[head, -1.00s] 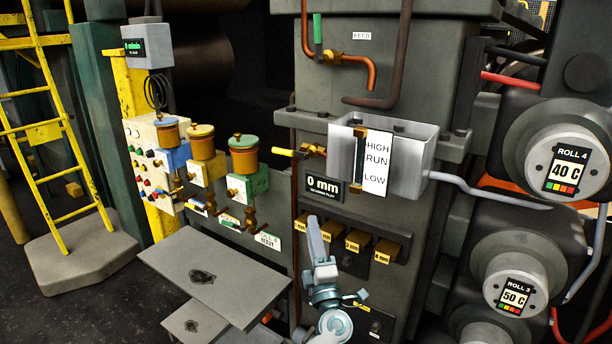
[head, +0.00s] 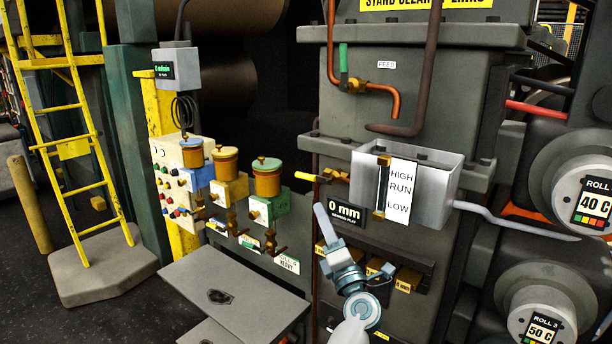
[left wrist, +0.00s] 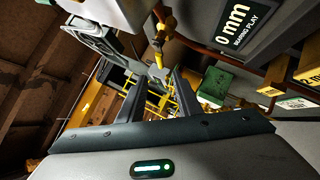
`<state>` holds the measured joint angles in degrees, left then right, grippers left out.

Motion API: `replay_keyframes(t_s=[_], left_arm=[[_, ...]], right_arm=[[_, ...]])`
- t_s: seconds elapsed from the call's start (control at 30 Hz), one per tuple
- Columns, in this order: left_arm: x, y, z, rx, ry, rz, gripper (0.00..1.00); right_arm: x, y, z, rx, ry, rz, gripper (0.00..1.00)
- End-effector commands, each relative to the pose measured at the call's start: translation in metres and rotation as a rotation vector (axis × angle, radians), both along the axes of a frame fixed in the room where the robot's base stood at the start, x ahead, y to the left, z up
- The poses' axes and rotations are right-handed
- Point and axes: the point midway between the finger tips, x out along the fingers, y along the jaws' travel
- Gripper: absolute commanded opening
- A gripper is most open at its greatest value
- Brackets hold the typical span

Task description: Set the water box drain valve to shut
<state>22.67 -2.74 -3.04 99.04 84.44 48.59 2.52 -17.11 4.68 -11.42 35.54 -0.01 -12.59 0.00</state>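The water box (head: 440,180) is a pale grey open box with a HIGH/RUN/LOW gauge plate. On its left side is a small brass valve on a copper pipe, with a yellow lever (head: 307,177) lying nearly level and pointing left, away from the box. I take this to be the drain valve; its label is not readable. My left gripper (head: 320,208) is just below the lever, pointing up, apart from it. In the left wrist view the yellow lever (left wrist: 158,57) shows beyond the gap between my two spread, empty fingers (left wrist: 159,85). My right gripper is out of view.
A green-handled feed valve (head: 343,58) is above the box. The 0 mm display (head: 345,212) and brass blocks (head: 405,278) are close to the gripper's right. Lubricator cups (head: 266,180) and a grey plate (head: 235,298) stand to the left.

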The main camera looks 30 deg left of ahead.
Motion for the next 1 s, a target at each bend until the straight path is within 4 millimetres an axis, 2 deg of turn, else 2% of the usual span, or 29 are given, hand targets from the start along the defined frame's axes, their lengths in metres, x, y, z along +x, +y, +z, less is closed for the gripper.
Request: replay_keyframes(t_s=[0.7,1.0], left_arm=[[0.070,0.090,0.052,0.003,0.001,0.002,0.32],[0.086,0.108,0.059,0.001,0.001,0.000,0.32]], right_arm=[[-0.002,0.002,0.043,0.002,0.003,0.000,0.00],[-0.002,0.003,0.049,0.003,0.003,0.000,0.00]])
